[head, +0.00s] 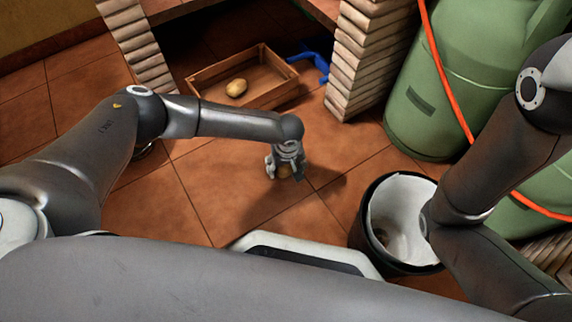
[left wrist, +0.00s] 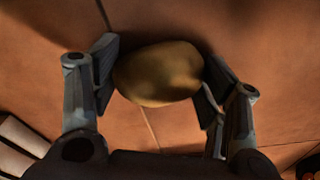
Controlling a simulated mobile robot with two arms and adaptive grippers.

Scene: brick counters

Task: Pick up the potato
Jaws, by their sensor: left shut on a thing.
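A brown potato (left wrist: 158,74) sits between the two fingers of my left gripper (left wrist: 160,85) in the left wrist view, with a finger pad against each end. In the head view my left gripper (head: 284,174) points down over the tiled floor, and only a little of the potato (head: 284,172) shows between its fingers. I cannot tell whether the potato touches the floor. Another potato (head: 237,88) lies in a wooden crate (head: 268,103) farther back. My right arm shows at the right, but its gripper is out of sight.
A dark bin with a white liner (head: 400,205) stands at the right front. Green gas cylinders (head: 440,90) with an orange hose and a brick pillar (head: 362,55) stand at the right. A blue object (head: 317,64) lies beside the crate. Floor tiles around my left gripper are clear.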

